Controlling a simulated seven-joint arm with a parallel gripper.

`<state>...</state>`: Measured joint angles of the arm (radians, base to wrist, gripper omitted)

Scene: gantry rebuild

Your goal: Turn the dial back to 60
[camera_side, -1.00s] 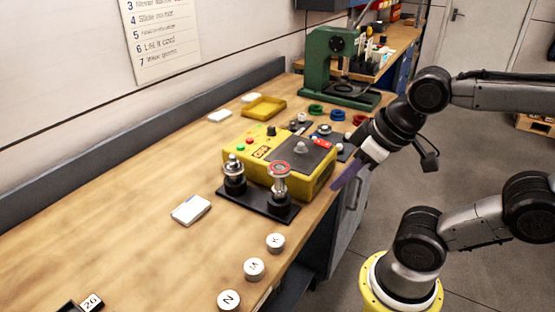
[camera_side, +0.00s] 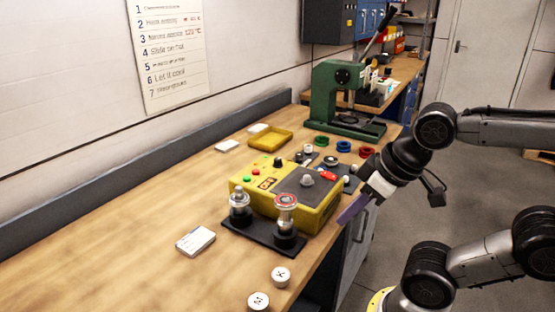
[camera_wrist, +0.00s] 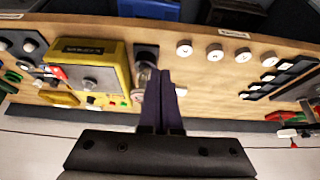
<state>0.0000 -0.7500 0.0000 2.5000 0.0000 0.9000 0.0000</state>
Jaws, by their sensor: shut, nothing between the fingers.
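A yellow control box (camera_side: 262,199) stands on the bench with a dark top panel. A grey round dial (camera_side: 307,181) sits on that panel; its setting is too small to read. A black knob (camera_side: 278,162) and red and green buttons are on the box's far part. In the wrist view the box (camera_wrist: 122,70) and the grey dial (camera_wrist: 88,85) lie left of the fingers. My gripper (camera_side: 345,216) has purple fingers pressed together, empty, apart from the dial, at the right of the box near the bench's front edge. It also shows in the wrist view (camera_wrist: 161,76).
A black base (camera_side: 255,237) with two metal posts stands in front of the box. A white card (camera_side: 195,241) lies left of it. A green press (camera_side: 335,95), coloured rings and a yellow tray (camera_side: 271,140) are behind. The left bench is clear.

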